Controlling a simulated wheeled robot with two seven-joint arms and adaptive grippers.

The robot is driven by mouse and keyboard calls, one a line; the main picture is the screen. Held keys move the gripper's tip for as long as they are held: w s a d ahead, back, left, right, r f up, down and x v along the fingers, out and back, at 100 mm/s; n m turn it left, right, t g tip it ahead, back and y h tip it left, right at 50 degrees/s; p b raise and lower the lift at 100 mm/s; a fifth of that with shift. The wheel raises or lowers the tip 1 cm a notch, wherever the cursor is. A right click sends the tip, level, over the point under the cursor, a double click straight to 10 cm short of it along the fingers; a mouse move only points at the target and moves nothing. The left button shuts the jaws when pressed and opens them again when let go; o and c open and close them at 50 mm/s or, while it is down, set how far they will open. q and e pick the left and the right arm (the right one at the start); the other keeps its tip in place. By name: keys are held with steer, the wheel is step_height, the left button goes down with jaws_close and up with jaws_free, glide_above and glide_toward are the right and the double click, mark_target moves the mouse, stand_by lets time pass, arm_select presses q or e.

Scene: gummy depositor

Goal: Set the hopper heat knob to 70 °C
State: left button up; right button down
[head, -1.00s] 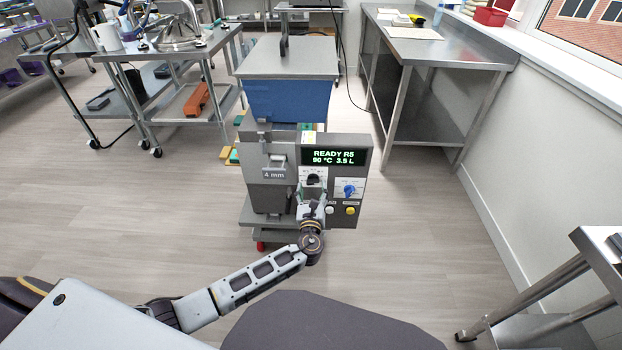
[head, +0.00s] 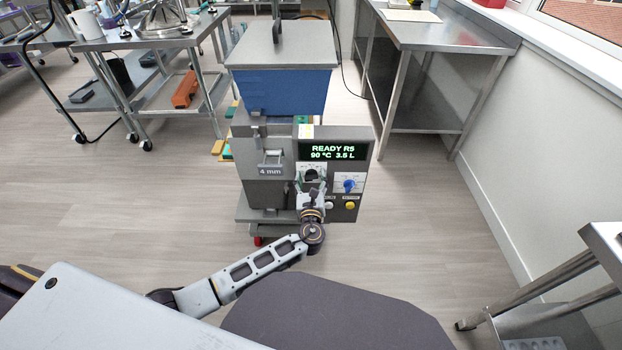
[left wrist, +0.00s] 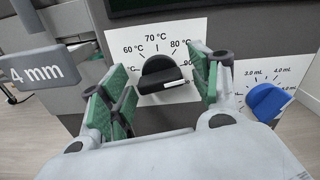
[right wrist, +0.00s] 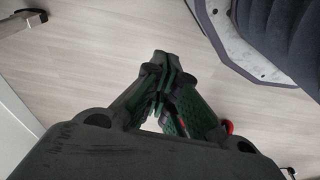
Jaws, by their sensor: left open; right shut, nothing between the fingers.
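The hopper heat knob (left wrist: 160,75) is black with a white mark, on a white dial plate lettered 60, 70, 80 and 90 °C. Its white mark points right, toward the 90 side. In the head view the knob (head: 311,174) is partly hidden by my left gripper (head: 311,186). In the left wrist view my left gripper (left wrist: 157,95) is open, with one green-padded finger on each side of the knob and gaps between. The display (head: 333,151) reads READY R5, 90 °C, 3.5 L. My right gripper (right wrist: 165,75) is shut and empty above the floor.
A blue knob (head: 348,185) on an mL dial sits right of the heat knob, with a yellow button (head: 350,205) below. A 4 mm label plate (left wrist: 40,70) juts out close to the left finger. Steel tables (head: 440,40) stand beyond.

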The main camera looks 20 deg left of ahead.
arm_select(q)
steer(key=c, duration=1)
steer(key=shift+c, duration=0.2)
arm_select(e)
steer(key=shift+s+f, duration=0.2)
steer(key=shift+f, duration=0.05)
